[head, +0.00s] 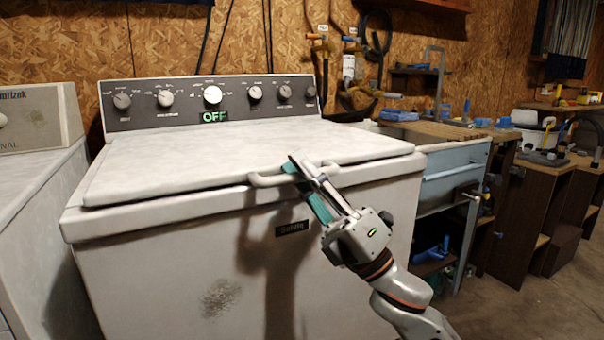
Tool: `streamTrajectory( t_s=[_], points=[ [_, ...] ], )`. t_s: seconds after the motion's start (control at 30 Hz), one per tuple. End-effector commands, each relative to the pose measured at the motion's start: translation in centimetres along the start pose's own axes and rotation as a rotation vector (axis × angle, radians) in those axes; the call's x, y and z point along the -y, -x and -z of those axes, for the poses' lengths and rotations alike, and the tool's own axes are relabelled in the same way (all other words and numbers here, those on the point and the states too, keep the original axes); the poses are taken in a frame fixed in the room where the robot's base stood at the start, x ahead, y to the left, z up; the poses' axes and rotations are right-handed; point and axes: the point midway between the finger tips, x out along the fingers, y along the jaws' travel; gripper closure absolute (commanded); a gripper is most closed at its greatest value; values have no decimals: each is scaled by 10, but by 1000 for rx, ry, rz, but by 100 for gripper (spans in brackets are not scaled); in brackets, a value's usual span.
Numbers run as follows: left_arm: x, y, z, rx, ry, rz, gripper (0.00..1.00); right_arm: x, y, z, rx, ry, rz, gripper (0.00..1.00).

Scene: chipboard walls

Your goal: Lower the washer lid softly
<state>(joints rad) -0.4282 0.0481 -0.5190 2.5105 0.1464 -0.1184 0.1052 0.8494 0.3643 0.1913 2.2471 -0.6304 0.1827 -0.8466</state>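The washer (180,270) is a white top-loader filling the left and middle of the head view. Its pale lid (210,155) lies almost flat, with a thin dark gap under its front and side edges. I cannot tell whether it rests fully on the body. A light bar handle (265,181) runs along the lid's front edge. My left gripper is not in view.
A control panel (215,101) with several knobs and a green OFF sign stands behind the lid. Another white machine (35,170) stands close on the left. A workbench (450,165) with tools stands on the right. Floor (530,310) is clear at lower right.

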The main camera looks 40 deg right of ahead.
Motion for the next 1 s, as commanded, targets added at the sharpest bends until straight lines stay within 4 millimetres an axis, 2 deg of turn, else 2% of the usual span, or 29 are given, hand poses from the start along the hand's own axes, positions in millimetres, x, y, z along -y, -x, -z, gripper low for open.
streamTrajectory(
  t_s=[0.13, 0.27, 0.5, 0.7, 0.83, 1.0],
  points=[
    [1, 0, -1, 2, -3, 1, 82, 0, 6, 0, 0, -2, 1, 81],
    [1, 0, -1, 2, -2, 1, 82, 2, 24, 0, 2, -4, 4, 81],
    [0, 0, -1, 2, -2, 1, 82, 2, 73, 0, 3, -3, 5, 81],
    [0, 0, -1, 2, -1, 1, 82, 1, 105, 0, 2, -1, 4, 81],
    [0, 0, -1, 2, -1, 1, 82, 0, 116, 0, 1, -1, 1, 81],
    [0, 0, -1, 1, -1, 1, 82, 0, 120, 0, 0, 0, 0, 81]
  ],
)
